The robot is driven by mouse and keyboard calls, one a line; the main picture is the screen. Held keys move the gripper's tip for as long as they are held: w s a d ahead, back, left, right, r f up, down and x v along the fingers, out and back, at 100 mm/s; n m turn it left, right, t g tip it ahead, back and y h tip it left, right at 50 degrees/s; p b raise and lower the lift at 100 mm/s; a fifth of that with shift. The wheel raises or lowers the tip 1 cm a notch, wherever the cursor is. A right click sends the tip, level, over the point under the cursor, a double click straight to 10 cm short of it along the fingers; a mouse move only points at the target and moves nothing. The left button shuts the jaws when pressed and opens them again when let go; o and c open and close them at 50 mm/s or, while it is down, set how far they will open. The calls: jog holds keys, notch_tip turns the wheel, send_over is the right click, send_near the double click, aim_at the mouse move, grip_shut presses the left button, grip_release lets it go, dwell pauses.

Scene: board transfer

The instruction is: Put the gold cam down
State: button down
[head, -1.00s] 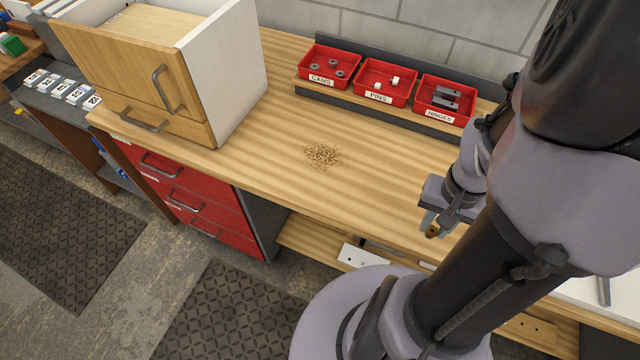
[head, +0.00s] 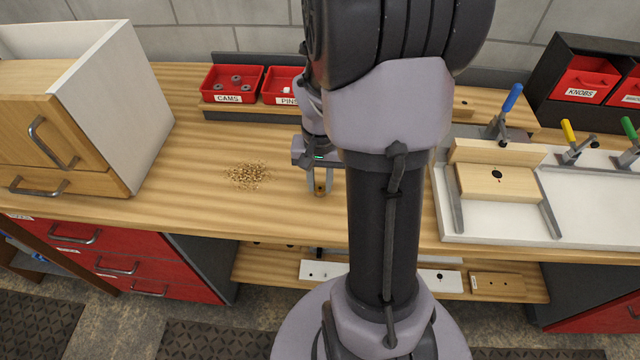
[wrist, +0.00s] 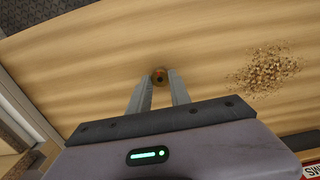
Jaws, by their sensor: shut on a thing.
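The gold cam (wrist: 159,76) is a small round piece with a dark centre, held between the fingertips of my gripper (wrist: 160,82) in the wrist view. In the head view the cam (head: 320,190) is a small brownish spot at the tips of my gripper (head: 319,188), over the wooden bench top (head: 210,207). The gripper points down and is shut on the cam. I cannot tell whether the cam touches the bench. My arm hides part of the bench behind and right of the gripper.
Wood shavings (head: 247,176) lie left of my gripper. A red CAMS bin (head: 229,98) holding grey cams and a partly hidden PINS bin (head: 283,98) stand behind. A drawer cabinet (head: 120,110) stands left. A clamping fixture with a wooden board (head: 497,184) is at right.

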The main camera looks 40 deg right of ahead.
jog(key=c, duration=1.2)
grip_release()
